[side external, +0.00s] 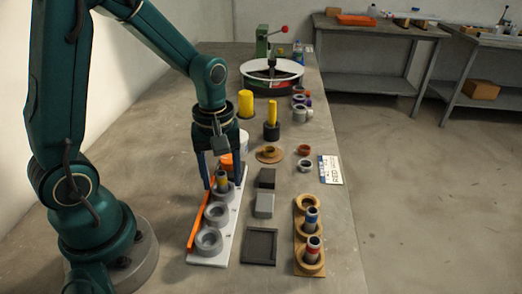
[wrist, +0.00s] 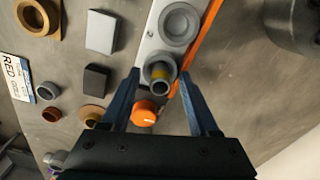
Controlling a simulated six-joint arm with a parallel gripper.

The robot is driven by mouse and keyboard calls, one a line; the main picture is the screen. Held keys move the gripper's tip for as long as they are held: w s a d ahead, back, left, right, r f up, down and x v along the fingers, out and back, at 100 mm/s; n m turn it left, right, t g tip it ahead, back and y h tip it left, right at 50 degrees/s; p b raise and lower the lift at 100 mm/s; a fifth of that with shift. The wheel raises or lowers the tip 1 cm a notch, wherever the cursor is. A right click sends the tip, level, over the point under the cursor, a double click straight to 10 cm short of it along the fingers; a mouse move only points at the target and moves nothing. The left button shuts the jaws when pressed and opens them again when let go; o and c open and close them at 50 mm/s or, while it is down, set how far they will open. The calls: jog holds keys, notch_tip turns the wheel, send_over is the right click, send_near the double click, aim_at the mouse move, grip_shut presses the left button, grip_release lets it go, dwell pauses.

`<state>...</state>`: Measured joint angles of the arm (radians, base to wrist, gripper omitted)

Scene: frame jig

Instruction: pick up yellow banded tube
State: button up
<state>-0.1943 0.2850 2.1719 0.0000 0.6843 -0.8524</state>
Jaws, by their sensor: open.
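The yellow banded tube (side external: 222,181) stands upright in the far grey ring holder of the white jig plate (side external: 229,222). In the wrist view the tube (wrist: 158,74) is seen from above, with its open end and part of its yellow band showing. My gripper (side external: 224,178) points down over the far end of the plate, fingers apart. In the wrist view my gripper (wrist: 160,76) has one dark blue finger on each side of the tube, with a gap on both sides. The fingers are open and empty.
An orange strip (side external: 200,211) lies along the plate's left side. An orange round piece (wrist: 146,112) sits close to the tube. Grey blocks (side external: 264,204) and a dark tray (side external: 260,247) lie to the right. A wooden holder (side external: 309,268) bears blue and red banded tubes.

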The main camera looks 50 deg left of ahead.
grip_shut()
jog(key=shift+r, duration=0.15)
jog(key=shift+r, duration=0.55)
jog(key=r, duration=0.3)
jog(key=shift+s+a+r, duration=0.1)
jog(key=shift+a, duration=0.2)
jog(key=s+a+r, duration=0.6)
jog(key=a+r, duration=0.3)
jog(key=shift+a+r, duration=0.15)
jog(key=shift+r, duration=0.1)
